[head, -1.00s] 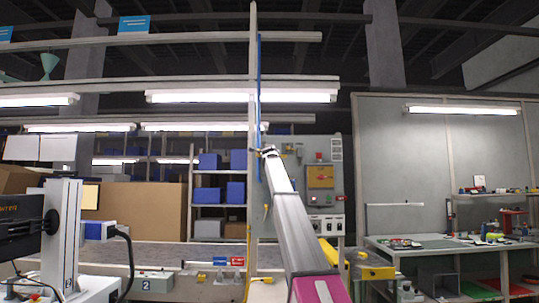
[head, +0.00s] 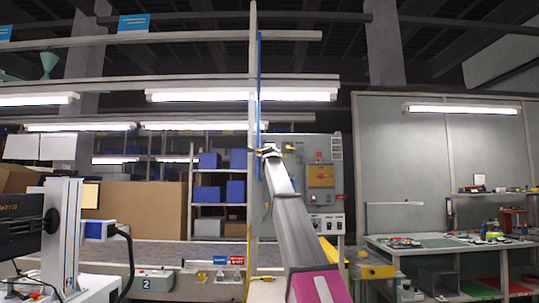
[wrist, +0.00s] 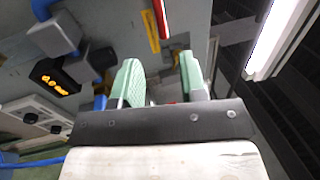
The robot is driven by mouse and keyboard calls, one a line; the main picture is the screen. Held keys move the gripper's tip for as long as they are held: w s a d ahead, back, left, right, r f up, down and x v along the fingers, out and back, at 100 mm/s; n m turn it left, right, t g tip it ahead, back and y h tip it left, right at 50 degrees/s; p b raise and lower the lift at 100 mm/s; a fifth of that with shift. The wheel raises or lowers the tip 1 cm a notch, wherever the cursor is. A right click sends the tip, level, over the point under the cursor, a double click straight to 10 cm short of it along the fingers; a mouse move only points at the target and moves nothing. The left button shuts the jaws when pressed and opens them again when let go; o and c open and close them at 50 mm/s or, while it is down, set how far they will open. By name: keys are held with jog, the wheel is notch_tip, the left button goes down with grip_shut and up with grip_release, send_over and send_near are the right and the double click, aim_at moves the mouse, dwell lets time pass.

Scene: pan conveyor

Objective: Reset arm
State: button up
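My gripper (head: 268,150) is at the far end of my raised arm, in the middle of the head view, in front of the grey control panel. It looks small there and its fingers are hard to make out. In the wrist view, the two green finger pads of my gripper (wrist: 161,66) stand apart with a clear gap and nothing between them. My gripper is open and empty.
A control panel (head: 321,177) with a red button stands behind my arm. A beige post (head: 252,100) rises just left of it. A conveyor (head: 190,254) runs across the left. A workbench (head: 425,243) with small items stands at right. A ceiling lamp (wrist: 275,35) shows in the wrist view.

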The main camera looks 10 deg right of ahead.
jog(key=s+f+n+g, duration=0.3)
jog(key=f, duration=1.4)
jog(key=s+f+n+g+y, duration=0.1)
jog(key=s+f+n+g, duration=0.15)
jog(key=f, duration=1.35)
jog(key=s+f+n+g, duration=0.2)
jog(key=s+f, duration=0.2)
jog(key=f, duration=1.3)
jog(key=s+a+f+n+g+y, duration=0.1)
jog(key=s+f+n+g, duration=0.3)
jog(key=s+f, duration=0.9)
jog(key=s+a+f+n+g, duration=0.25)
jog(key=s+f, duration=0.75)
jog(key=f, duration=0.7)
jog(key=s+f+n+g, duration=0.2)
jog(key=s+f, duration=0.2)
jog(key=s, duration=0.3)
jog(key=s+f+n+g+y, duration=0.1)
jog(key=s+f, duration=0.3)
jog(key=s, duration=0.4)
jog(key=s+a+f+n+g, duration=0.1)
jog(key=s+f+n+g, duration=0.1)
jog(key=s+f, duration=0.3)
jog(key=s+n, duration=0.1)
jog(key=s, duration=0.1)
jog(key=shift+s+g+y, duration=0.3)
jog(key=shift+s+g, duration=0.05)
jog(key=shift+g, duration=0.05)
